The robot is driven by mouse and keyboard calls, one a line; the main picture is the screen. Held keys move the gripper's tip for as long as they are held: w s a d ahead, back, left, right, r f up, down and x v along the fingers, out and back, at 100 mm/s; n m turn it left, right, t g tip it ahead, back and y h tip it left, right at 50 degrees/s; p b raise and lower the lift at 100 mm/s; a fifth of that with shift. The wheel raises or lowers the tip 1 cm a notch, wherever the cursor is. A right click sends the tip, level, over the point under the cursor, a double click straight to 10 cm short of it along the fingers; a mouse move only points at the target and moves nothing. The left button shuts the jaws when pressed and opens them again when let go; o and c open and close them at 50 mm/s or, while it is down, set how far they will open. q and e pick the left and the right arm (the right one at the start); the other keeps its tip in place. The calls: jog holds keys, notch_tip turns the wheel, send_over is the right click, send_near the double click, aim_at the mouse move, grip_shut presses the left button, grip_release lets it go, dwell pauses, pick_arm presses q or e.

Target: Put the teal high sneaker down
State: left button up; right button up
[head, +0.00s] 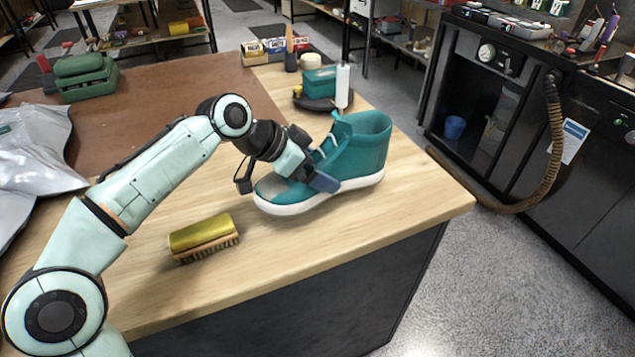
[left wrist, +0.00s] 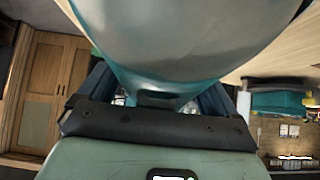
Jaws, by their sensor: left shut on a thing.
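The teal high sneaker (head: 362,150) with a white sole is at the right part of the wooden worktop (head: 300,250), upright, toe to the left. My left gripper (head: 322,180) is shut on the sneaker at its near side, by the midfoot. The sole looks close to the worktop; I cannot tell whether it touches. In the left wrist view the sneaker (left wrist: 190,35) fills the top middle between the fingers, its toe part grey and dirty-looking. My right gripper is not in view.
A yellow-backed brush (head: 204,238) lies on the worktop left of the sneaker. Behind the sneaker stand a dark round tray (head: 310,102) with a teal box (head: 319,80) and a white bottle (head: 343,84). A green case (head: 85,77) is at the far left.

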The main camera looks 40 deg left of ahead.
aim_at(272, 178)
pick_arm(q)
notch_tip(272, 178, down, 3)
jog(key=shift+f+b, duration=0.1)
jog(key=shift+b, duration=0.25)
jog(key=o, duration=1)
jog(key=shift+o, duration=0.2)
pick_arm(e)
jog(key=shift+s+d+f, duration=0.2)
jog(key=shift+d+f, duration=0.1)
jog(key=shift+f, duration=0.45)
pick_arm(q)
jog(key=shift+s+a+r, duration=0.15)
jog(key=shift+s+r, duration=0.1)
jog(key=shift+r, duration=0.15)
jog(key=p+v, duration=0.1)
jog(key=v, duration=0.2)
jog(key=shift+r, duration=0.1)
jog(key=p+v, duration=0.2)
jog(key=v, duration=0.6)
jog(key=shift+s+p, duration=0.1)
jog(key=shift+p, duration=0.25)
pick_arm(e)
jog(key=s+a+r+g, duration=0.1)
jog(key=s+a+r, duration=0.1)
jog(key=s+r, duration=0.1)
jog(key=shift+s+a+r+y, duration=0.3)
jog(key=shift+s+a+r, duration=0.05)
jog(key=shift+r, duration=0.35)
